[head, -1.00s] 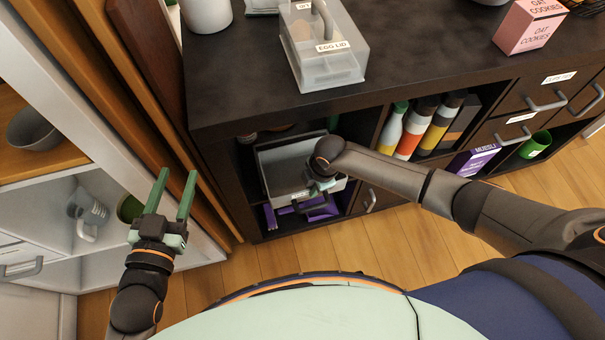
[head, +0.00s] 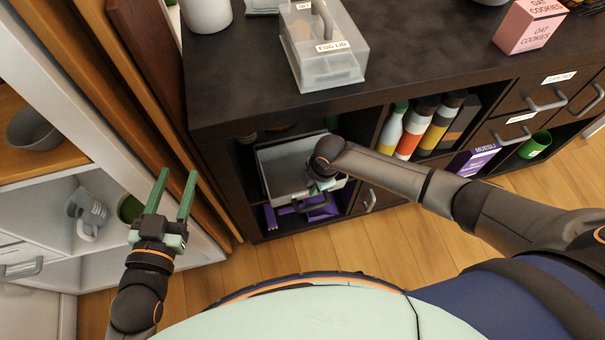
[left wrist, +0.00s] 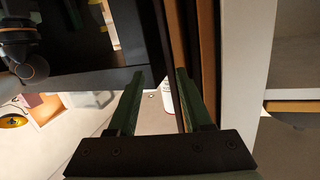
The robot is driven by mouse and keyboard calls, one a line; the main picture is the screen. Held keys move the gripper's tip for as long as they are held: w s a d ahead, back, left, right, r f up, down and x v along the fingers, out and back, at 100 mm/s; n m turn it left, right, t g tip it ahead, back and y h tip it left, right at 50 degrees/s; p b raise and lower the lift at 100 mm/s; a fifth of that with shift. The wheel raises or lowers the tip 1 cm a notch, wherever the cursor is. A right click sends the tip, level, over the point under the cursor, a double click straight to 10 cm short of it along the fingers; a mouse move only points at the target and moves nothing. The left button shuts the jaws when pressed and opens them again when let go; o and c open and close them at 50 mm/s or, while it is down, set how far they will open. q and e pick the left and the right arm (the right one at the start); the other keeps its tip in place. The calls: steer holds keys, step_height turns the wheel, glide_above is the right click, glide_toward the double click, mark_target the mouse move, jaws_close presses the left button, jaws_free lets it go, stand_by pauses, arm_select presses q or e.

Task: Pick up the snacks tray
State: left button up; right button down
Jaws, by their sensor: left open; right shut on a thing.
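A grey tray (head: 283,167) sits in the lower left cube of the dark shelf, with its front edge at the opening. My right gripper (head: 322,187) is at the tray's front right edge and is shut on it; my own wrist hides the fingertips and part of the tray. My left gripper (head: 176,180) is open and empty, out in front of the shelf at the left. Its two green fingers also show apart in the left wrist view (left wrist: 159,85).
Purple packs (head: 284,217) lie below the tray. Bottles (head: 413,130) stand in the cube to the right. A clear box labelled egg lid (head: 330,66) is on the shelf top. A white cabinet (head: 90,100) and brown boards close off the left side.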

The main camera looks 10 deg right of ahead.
steer(key=shift+w+a+r, duration=0.1)
steer(key=shift+a+r, duration=0.05)
steer(key=shift+a, duration=0.05)
